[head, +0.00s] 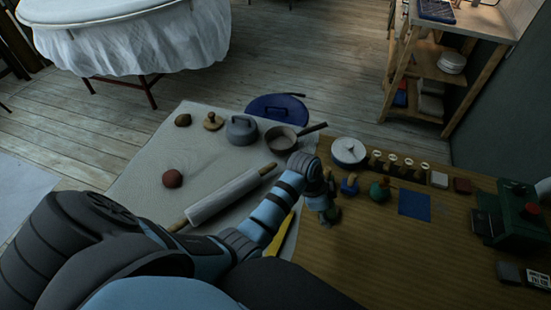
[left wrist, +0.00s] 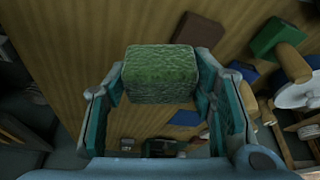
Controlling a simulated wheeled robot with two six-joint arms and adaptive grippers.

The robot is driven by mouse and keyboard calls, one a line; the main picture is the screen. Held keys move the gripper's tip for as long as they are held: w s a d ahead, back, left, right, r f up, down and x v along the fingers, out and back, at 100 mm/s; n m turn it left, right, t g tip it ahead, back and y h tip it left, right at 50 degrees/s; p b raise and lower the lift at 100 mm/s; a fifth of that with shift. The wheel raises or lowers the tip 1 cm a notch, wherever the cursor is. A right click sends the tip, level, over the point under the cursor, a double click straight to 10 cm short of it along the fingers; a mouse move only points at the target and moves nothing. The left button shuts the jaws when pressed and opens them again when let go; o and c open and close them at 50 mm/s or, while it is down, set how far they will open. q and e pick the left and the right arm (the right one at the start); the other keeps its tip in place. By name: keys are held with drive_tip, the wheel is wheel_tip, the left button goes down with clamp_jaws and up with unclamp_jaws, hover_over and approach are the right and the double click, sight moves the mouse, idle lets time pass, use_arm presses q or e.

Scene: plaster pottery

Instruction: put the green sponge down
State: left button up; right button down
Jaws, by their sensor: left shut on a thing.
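The green sponge (left wrist: 160,73) is a rough-textured block in the left wrist view. My left gripper (left wrist: 160,82) is shut on it, with a finger on each side. In the head view my left gripper (head: 330,213) is over the left part of the wooden table, and only a small dark green bit of the sponge shows at its tip. The wood-grain top shows behind the sponge in the left wrist view. I cannot tell whether the sponge touches the table. My right gripper is not in view.
A rolling pin (head: 225,198) lies left. The front wooden top (head: 400,260) is clear.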

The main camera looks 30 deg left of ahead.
use_arm(q)
drive_tip(key=w+a+r+n+t+y+b, duration=0.15)
drive_tip(key=w+a+r+n+b, duration=0.35)
drive_tip(key=a+r, duration=0.75)
drive_tip(key=shift+n, duration=0.3)
drive_tip(key=f+b, duration=0.1)
drive_tip(key=f, duration=0.5)
drive_tip(key=a+f+b, duration=0.1)
drive_tip(key=f, duration=0.6)
drive_tip(key=f+b, duration=0.1)
drive_tip(key=f, duration=0.6)
drive_tip(key=shift+w+a+f, duration=0.2)
drive_tip(key=shift+w+a, duration=0.1)
drive_tip(key=shift+w, duration=0.1)
drive_tip(key=o, duration=1.2)
drive_tip(key=shift+f, duration=0.1)
